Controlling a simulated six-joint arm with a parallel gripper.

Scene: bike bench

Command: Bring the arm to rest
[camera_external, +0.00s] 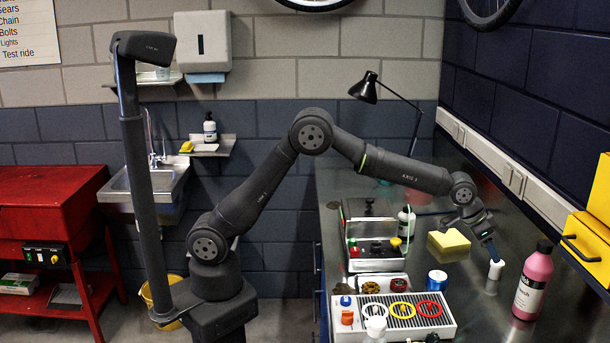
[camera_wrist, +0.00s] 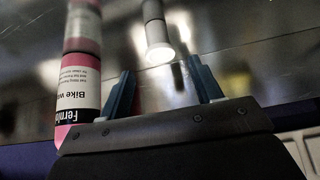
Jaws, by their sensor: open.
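My gripper (camera_external: 491,250) is at the end of my arm, stretched out low over the right side of the metal bench (camera_external: 470,300). In the wrist view its two blue-grey fingers (camera_wrist: 160,66) are apart with nothing between them. A small white cylinder (camera_external: 496,270) stands on the bench just below the fingertips. In the wrist view it shows just beyond the fingers as a pale round end with a grey body (camera_wrist: 158,50); I cannot tell the exact gap.
A pink wash bottle (camera_external: 533,285) stands close to the right of my gripper; its label shows in the wrist view (camera_wrist: 78,90). A yellow sponge (camera_external: 449,245) lies to the left. A tray with coloured rings (camera_external: 450,322) is in front. Yellow bins (camera_external: 590,240) line the right wall.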

